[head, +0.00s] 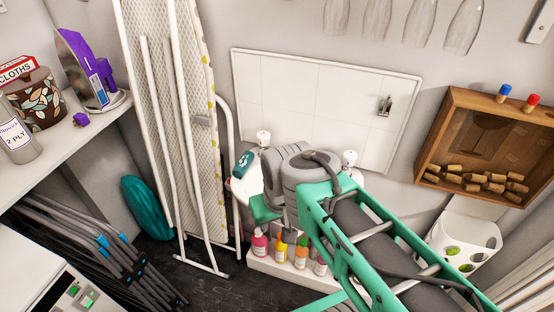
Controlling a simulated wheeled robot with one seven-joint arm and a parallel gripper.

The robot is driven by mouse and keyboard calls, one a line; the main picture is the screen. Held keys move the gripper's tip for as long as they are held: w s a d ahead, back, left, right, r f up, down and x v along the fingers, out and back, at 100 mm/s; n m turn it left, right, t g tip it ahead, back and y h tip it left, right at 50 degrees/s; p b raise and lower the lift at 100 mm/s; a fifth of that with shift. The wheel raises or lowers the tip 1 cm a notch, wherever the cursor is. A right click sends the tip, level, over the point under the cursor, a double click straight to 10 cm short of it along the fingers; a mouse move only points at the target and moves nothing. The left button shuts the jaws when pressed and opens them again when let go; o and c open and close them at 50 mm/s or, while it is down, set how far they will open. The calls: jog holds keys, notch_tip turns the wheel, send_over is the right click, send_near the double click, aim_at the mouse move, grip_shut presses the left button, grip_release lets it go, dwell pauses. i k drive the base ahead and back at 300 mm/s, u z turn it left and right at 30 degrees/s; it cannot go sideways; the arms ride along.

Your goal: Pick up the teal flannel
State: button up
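No thing in the head view is plainly a flannel. A small dark teal item (243,165) with a white mark shows on or above a white rounded surface (241,187), just left of my grey wrist. I cannot tell whether it is cloth. A larger teal oval thing (147,207) with ridges stands on the floor against the left wall, and its material is unclear. My green and grey arm reaches from the lower right to the middle of the view. My fingertips are hidden behind the arm, so I cannot see what they are at.
An ironing board (175,90) leans at the back. Colourful bottles (281,250) stand low, beside my arm. A shelf (75,135) at left holds a purple iron (88,72) and patterned pot (35,100). Folded chairs (95,255) lean below. A wooden box (430,140) hangs right.

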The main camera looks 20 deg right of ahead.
aim_at(241, 169)
jog(key=z, duration=0.05)
jog(key=i, duration=0.5)
jog(key=u, duration=1.85)
jog(key=k, duration=0.4)
jog(key=u, duration=0.65)
jog(key=i, duration=0.5)
jog(key=z, duration=0.05)
